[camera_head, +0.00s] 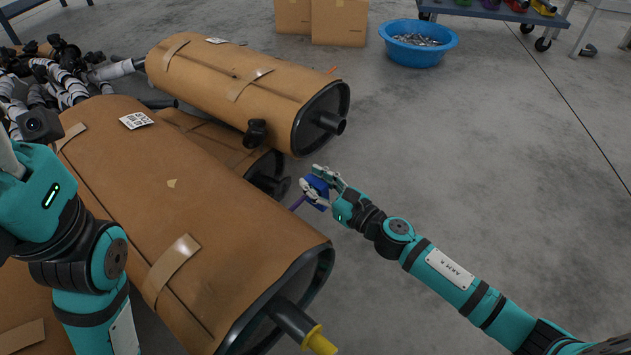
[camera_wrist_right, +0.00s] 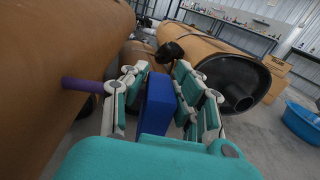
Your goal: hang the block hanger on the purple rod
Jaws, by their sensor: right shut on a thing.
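The block hanger is a blue block (camera_wrist_right: 157,105) clamped between the fingers of my right gripper (camera_wrist_right: 165,88). In the head view the right gripper (camera_head: 320,188) holds the blue block (camera_head: 317,187) over the gap beside the large front muffler (camera_head: 190,215). The purple rod (camera_head: 298,203) shows as a short piece just lower left of the gripper. In the right wrist view the purple rod (camera_wrist_right: 82,85) runs from the brown muffler on the left toward the left finger, which hides its end. I cannot tell whether block and rod touch. My left gripper is not visible; only its arm shows.
Another wrapped muffler (camera_head: 235,85) lies behind, with a black end and pipe. A yellow-capped pipe (camera_head: 318,340) sticks out of the front muffler. A blue basin (camera_head: 417,45), boxes (camera_head: 340,20) and a cart (camera_head: 490,12) stand farther back. Floor at right is clear.

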